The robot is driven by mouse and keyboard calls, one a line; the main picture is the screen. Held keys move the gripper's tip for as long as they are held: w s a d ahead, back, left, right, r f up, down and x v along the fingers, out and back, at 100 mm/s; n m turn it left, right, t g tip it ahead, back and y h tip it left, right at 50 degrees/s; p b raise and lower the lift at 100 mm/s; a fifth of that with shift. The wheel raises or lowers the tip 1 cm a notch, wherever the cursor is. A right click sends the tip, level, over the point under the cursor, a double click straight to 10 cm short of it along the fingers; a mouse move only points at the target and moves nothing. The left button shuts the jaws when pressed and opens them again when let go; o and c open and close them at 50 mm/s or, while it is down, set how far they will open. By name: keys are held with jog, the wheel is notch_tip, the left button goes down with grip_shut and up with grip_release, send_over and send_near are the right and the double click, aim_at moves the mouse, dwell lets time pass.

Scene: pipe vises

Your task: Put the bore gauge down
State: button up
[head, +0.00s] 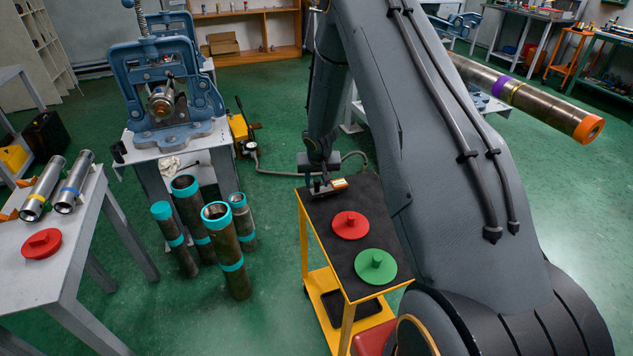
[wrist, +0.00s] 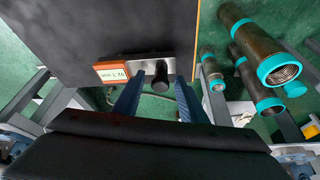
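The bore gauge, as I take it, is a metal bar with a black knob and an orange-edged label block (wrist: 113,70). It also shows in the head view (head: 338,184), at the far end of the black-topped yellow cart (head: 319,207). It appears to lie flat on the cart top, close to the edge. My gripper (wrist: 160,82) has its two blue fingers apart, one on each side of the black knob, with visible gaps. In the head view my gripper (head: 322,178) is just above the gauge, and its fingers are hard to make out.
A red knobbed disc (head: 350,226) and a green one (head: 376,266) lie nearer on the cart. Several teal-banded pipes (head: 229,255) stand on the floor to the left. A blue pipe vise (head: 160,85) is behind them. A long pipe (head: 530,100) is at the right.

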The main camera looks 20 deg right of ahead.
jog(key=shift+r, duration=0.1)
jog(key=shift+r, duration=0.3)
jog(key=v, duration=1.2)
jog(key=s+a+r+n+g, duration=0.1)
jog(key=s+a+r, duration=0.3)
jog(key=s, duration=1)
jog(key=s+a+r+n+g+y, duration=0.1)
jog(key=s+a+r, duration=0.3)
jog(key=s, duration=1.1)
jog(key=shift+s+a+r+n+g+b, duration=0.2)
jog(key=shift+s+a+n+g+b, duration=0.1)
jog(key=shift+a+n+g+b, duration=0.15)
